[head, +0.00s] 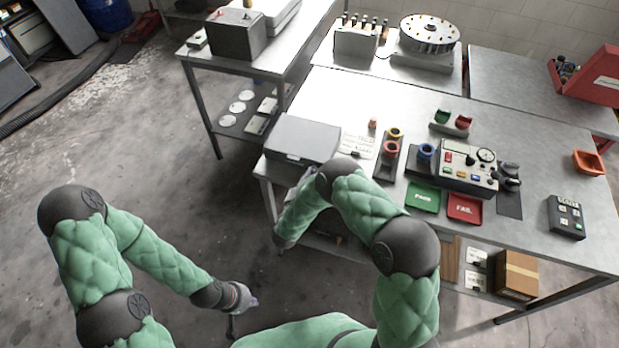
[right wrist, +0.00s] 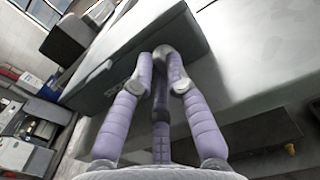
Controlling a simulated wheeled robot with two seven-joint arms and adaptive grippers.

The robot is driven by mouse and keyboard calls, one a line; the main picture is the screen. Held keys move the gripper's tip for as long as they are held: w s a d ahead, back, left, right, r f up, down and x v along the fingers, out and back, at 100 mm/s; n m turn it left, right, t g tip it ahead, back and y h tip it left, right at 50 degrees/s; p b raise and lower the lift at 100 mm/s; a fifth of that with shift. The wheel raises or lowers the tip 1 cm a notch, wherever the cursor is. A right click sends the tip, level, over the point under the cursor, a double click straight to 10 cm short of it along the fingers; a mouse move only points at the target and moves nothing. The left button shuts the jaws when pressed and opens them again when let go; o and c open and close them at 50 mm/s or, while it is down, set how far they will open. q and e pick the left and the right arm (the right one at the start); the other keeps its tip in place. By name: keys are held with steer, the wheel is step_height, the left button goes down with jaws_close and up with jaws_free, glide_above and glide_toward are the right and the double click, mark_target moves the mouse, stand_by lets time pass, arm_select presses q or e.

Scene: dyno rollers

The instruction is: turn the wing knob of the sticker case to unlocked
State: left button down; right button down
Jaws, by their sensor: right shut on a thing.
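The sticker case, a grey lidded box (head: 303,138), sits at the left end of the steel table. In the right wrist view the case (right wrist: 120,62) fills the upper middle. My right gripper (right wrist: 163,54) has its padded lilac fingers closed together at the case's side, shut on a small part that they cover. The wing knob itself is hidden, so its turn cannot be read. In the head view my right arm mostly hides this gripper, at the case's front. My left gripper (head: 240,308) hangs low over the floor, away from the table; its fingers are too small to read.
On the table stand a control box (head: 468,166), a green tray (head: 422,197), a red tray (head: 465,208) and coloured ring holders (head: 390,149). A cardboard box (head: 517,275) is on the lower shelf. A second bench (head: 200,60) stands behind left. Floor around my left arm is clear.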

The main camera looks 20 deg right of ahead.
steer(key=m+b, duration=0.4)
steer(key=b, duration=0.1)
steer(key=m+b, duration=0.4)
steer(key=b, duration=0.1)
steer(key=m+b, duration=0.5)
steer(key=shift+s+d+f+b, duration=0.2)
steer(key=shift+f+b, duration=0.05)
steer(key=shift+b, duration=0.05)
steer(key=shift+m+b, duration=0.8)
steer(key=shift+m, duration=0.3)
steer(key=shift+r+m+b, duration=0.1)
steer(key=shift+m+b, duration=0.2)
steer(key=shift+m, duration=0.5)
steer(key=c, duration=1.5)
jaws_free()
steer(key=shift+r, duration=0.1)
